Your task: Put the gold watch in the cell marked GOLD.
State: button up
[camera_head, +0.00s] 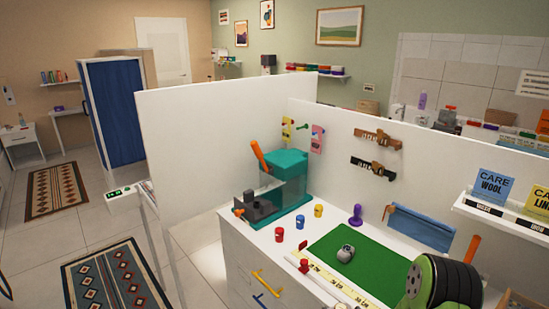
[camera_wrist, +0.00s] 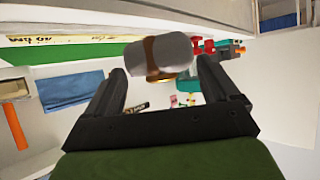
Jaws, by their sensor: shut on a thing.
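In the wrist view my gripper (camera_wrist: 160,73) has its two black fingers on either side of a grey roll-shaped cushion. A watch (camera_wrist: 153,57) with a brown strap is wrapped around that cushion, and a gold-coloured edge shows under it. My gripper is shut on this cushion with the watch. The watch face is not visible. In the head view my fingers cannot be made out; a green and black part of my arm stands at the lower right. I cannot read any cell marked GOLD.
A small grey object (camera_head: 345,253) shows against the green mat (camera_head: 325,245). A ruler strip (camera_head: 335,284) runs along the counter front.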

jog(key=s+a+f+b, duration=0.3)
jog(key=s+f+b, duration=0.1)
jog(key=f+b, duration=0.2)
jog(key=shift+a+f, duration=0.25)
jog(key=shift+f, duration=0.3)
jog(key=shift+s+a, duration=0.1)
